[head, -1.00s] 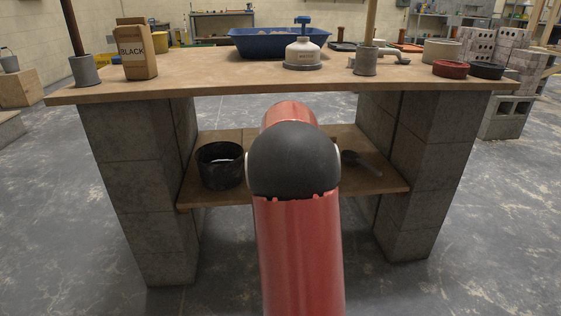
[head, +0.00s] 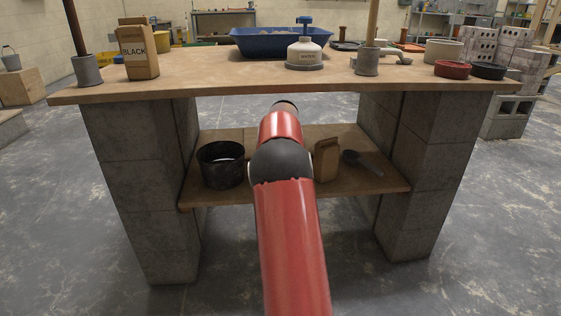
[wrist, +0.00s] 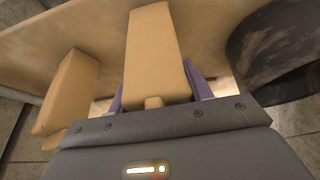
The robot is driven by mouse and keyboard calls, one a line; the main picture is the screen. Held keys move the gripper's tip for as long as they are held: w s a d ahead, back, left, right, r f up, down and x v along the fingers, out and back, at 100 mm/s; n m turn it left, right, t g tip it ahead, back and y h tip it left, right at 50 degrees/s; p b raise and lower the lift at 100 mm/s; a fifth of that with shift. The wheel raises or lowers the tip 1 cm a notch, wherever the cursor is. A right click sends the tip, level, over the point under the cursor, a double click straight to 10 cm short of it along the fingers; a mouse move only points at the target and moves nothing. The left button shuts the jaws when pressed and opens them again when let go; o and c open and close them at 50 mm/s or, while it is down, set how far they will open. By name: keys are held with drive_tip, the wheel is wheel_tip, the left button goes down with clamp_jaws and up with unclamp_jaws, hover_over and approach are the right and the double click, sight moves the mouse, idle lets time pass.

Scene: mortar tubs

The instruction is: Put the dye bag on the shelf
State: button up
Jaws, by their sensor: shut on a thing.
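My gripper (wrist: 156,94) is shut on a tan paper bag (wrist: 153,45), with a purple finger on each side of it. In the head view this bag and my gripper are hidden behind my red arm, which reaches in over the lower shelf (head: 240,193). A second tan bag (head: 326,160) stands on that shelf, right of my arm; it also shows at the left in the wrist view (wrist: 66,90). I cannot tell whether the held bag touches the shelf. Another bag, marked BLACK (head: 138,52), stands on the bench top (head: 220,82).
A black bucket (head: 221,168) stands at the shelf's left and a dark scoop (head: 362,163) lies at its right. Block pillars (head: 140,180) (head: 425,180) close both sides. The bench top overhead carries a blue tub (head: 255,45) and a white bottle (head: 305,55).

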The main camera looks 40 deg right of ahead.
idle(0.3)
drive_tip(key=o, duration=1.1)
drive_tip(key=shift+f, duration=0.2)
drive_tip(key=o, duration=0.5)
drive_tip(key=shift+c, duration=0.2)
